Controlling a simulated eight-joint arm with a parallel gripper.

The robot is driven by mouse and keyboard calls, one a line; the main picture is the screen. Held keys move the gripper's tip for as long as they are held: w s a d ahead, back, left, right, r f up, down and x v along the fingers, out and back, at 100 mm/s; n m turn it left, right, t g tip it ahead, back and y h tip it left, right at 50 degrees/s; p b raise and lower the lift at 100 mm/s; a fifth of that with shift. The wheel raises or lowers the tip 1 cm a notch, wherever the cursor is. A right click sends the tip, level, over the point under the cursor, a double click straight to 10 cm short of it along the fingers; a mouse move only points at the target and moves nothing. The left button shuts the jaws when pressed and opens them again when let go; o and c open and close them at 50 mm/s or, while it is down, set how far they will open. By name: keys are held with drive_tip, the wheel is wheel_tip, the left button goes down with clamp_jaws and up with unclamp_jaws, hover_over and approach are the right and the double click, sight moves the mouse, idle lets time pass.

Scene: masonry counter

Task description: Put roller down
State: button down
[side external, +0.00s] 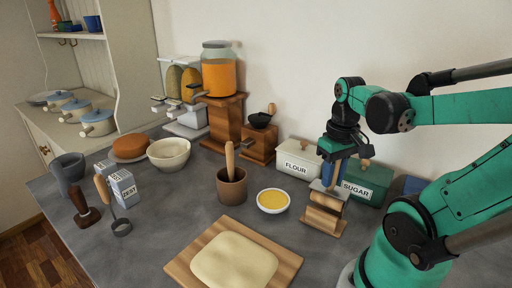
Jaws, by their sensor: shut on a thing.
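The roller (326,201) is a short pale wooden cylinder with a metal-looking frame, right of the middle in the side external view. My gripper (333,178) points down from above and is shut on the roller's upper part. Its fingertips are small and partly merge with the handle, so the exact grip is unclear. Directly below the roller is a wooden rest (334,234) on the counter. Whether the roller touches it cannot be told from this angle.
Flour (291,164) and sugar (357,194) boxes stand close behind my gripper. A bowl of yellow liquid (273,201) and a mortar (231,188) are to the left. A board (179,264) with dough (234,262) lies in front. Counter (318,262) right of the board is clear.

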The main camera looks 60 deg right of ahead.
sight(331, 189)
drive_tip(key=shift+f, duration=1.65)
drive_tip(key=shift+f, duration=0.6)
drive_tip(key=c, duration=0.6)
unclamp_jaws()
drive_tip(key=shift+r, duration=0.15)
